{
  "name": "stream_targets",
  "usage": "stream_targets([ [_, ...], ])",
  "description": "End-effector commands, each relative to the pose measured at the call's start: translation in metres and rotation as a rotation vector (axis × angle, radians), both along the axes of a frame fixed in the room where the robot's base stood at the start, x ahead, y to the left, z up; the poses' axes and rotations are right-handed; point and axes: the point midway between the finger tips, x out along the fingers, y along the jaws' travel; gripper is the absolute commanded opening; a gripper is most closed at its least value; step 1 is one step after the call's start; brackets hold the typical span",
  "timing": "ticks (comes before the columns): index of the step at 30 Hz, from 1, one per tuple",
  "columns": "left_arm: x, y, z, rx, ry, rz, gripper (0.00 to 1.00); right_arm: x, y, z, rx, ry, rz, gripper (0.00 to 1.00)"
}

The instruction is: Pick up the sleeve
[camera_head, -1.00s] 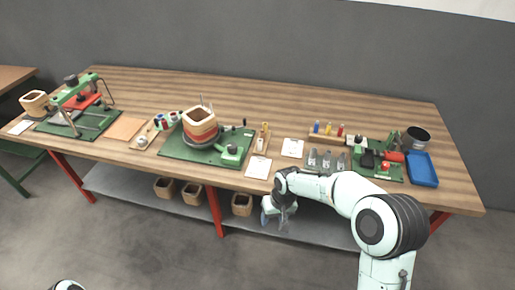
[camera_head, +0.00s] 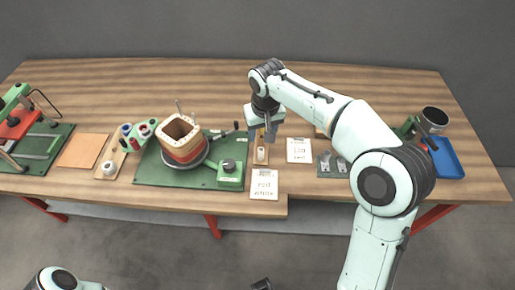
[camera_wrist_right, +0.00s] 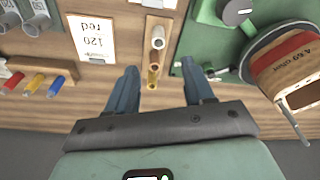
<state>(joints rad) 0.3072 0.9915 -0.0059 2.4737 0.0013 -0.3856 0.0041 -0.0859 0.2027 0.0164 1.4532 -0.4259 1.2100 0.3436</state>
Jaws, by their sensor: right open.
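A narrow wooden holder (camera_head: 261,158) stands near the table's front, right of the green winding board. In the right wrist view it carries a pale tube (camera_wrist_right: 158,38) and brass-coloured tubes (camera_wrist_right: 153,74) in a row. I cannot tell for sure which one is the sleeve. My right gripper (camera_head: 262,134) is open and points down over this holder. In the right wrist view its two blue-grey fingers (camera_wrist_right: 159,68) are apart, with the brass tubes showing in the gap and nothing held. In the head view the gripper hides part of the row.
The green board (camera_head: 158,168) with the square coil (camera_head: 181,136) is close on the left. Label cards (camera_head: 264,185) and (camera_head: 299,151) lie in front and to the right. A blue tray (camera_head: 446,160) is at the far right. The table's back is clear.

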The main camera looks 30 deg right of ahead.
Motion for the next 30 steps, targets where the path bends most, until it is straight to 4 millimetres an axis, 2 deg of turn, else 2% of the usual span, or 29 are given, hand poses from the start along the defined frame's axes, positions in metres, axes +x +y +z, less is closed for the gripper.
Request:
stream_targets([
  [1,-0.001,0.0,-0.003,0.0,0.002,0.0,0.42,0.001,-0.001,-0.014,-0.001,0.006,0.0,0.52],
  [3,-0.002,0.0,-0.005,0.0,0.002,0.0,0.42,0.003,-0.001,-0.028,-0.001,0.006,0.0,0.52],
  [7,-0.003,0.0,-0.008,0.0,0.003,0.0,0.42,0.006,-0.002,-0.048,-0.001,0.005,0.0,0.52],
  [14,-0.003,0.0,-0.009,0.0,0.003,0.0,0.42,0.009,-0.002,-0.064,-0.001,0.003,0.001,0.52],
  [23,-0.003,0.0,-0.012,0.0,0.004,0.0,0.42,0.014,-0.005,-0.106,0.001,0.004,0.001,0.52],
  [30,-0.003,0.0,-0.012,0.0,0.004,0.0,0.42,0.015,-0.005,-0.111,0.0,0.002,0.0,0.52],
])
